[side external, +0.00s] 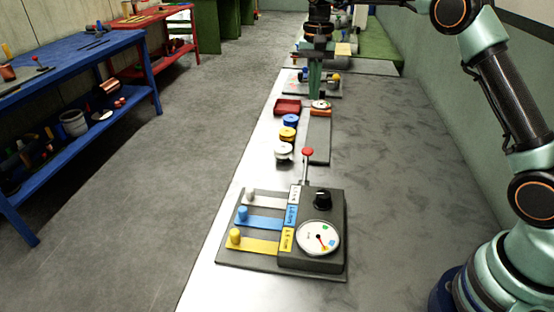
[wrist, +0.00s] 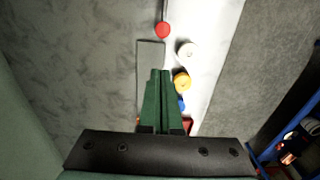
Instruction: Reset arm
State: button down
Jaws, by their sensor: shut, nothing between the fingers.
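My gripper (side external: 314,80) hangs pointing down over the far part of the light work strip in the side view. Its green fingers are together and empty; they also show in the wrist view (wrist: 160,75). Below and nearer in the side view stand a white spool (side external: 284,152), a yellow spool (side external: 287,133) and a blue spool (side external: 290,120) in a row. A red tray (side external: 287,106) lies beyond them. In the wrist view the white spool (wrist: 185,49) and yellow spool (wrist: 182,79) are clear, and the fingers partly hide the blue one (wrist: 182,103).
A grey plate (side external: 319,145) lies right of the spools. Blue (side external: 75,60) and red benches stand left. Grey floor is clear.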

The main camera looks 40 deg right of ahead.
jog(key=s+a+r+n+t, duration=0.2)
jog(key=s+r+n, duration=0.15)
jog(key=s, duration=0.55)
jog(key=s+a+r+n+t, duration=0.1)
jog(key=s+r+n+t, duration=0.15)
jog(key=s+r, duration=0.45)
jog(key=s+a+f+n+t, duration=0.1)
jog(key=s+f+n, duration=0.2)
jog(key=s+f, duration=0.3)
jog(key=s, duration=0.2)
jog(key=shift+s+f, duration=0.2)
jog(key=shift+s, duration=0.2)
jog(key=shift+a, duration=0.1)
